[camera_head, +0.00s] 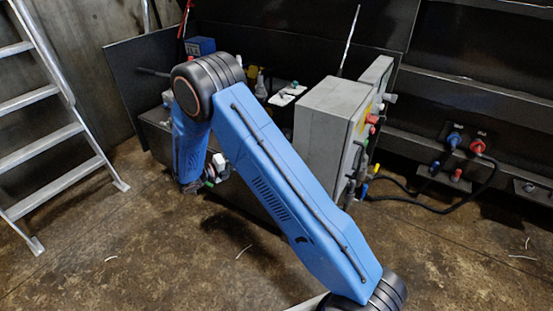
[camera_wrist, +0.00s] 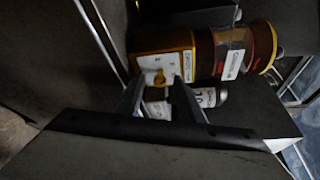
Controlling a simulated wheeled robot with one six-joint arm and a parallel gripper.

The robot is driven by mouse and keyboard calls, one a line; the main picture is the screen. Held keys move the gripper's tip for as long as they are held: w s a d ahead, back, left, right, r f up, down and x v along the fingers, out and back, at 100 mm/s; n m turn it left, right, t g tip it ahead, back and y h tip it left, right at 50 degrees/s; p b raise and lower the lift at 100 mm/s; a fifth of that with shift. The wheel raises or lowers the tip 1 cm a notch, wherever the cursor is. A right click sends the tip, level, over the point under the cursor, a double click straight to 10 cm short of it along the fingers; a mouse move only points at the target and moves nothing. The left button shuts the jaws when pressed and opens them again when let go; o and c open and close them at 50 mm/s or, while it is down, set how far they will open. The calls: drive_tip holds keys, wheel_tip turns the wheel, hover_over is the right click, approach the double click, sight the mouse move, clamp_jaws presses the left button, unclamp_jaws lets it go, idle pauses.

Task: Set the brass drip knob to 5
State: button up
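In the wrist view, a small brass-coloured knob (camera_wrist: 158,78) sits on a pale dial plate (camera_wrist: 165,64) on the front of a yellow-brown box. The marks on the plate are too small to read, so I cannot tell the knob's setting. My gripper (camera_wrist: 159,82) points at this plate with its two fingers apart, one on each side of the knob. Nothing shows held between them. I cannot tell whether either fingertip touches the knob. In the head view my blue arm covers the knob's area.
A brass-and-glass cylinder (camera_wrist: 236,50) stands right of the box, and a pale labelled cylinder (camera_wrist: 207,97) lies close below. In the head view, a grey control cabinet (camera_head: 323,120) stands right of my arm, a ladder (camera_head: 50,145) at the left. Cables cross the right-hand floor.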

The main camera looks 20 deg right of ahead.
drive_tip(key=s+a+r+m+t+y, duration=0.45)
drive_tip(key=s+a+r+m, duration=0.25)
drive_tip(key=s+a+m, duration=0.4)
drive_tip(key=s+d+r+m+g+y, duration=0.1)
drive_tip(key=s+d+r+m+g, duration=0.2)
drive_tip(key=s+d+r+m, duration=0.2)
drive_tip(key=s+d+r+m+g+y, duration=0.2)
drive_tip(key=s+d+r+m+g, duration=0.1)
drive_tip(key=s+d+r+m, duration=0.2)
drive_tip(key=shift+s+d+r, duration=0.3)
drive_tip(key=shift+s+d, duration=0.9)
drive_tip(key=shift+d, duration=1.2)
drive_tip(key=shift+g, duration=0.25)
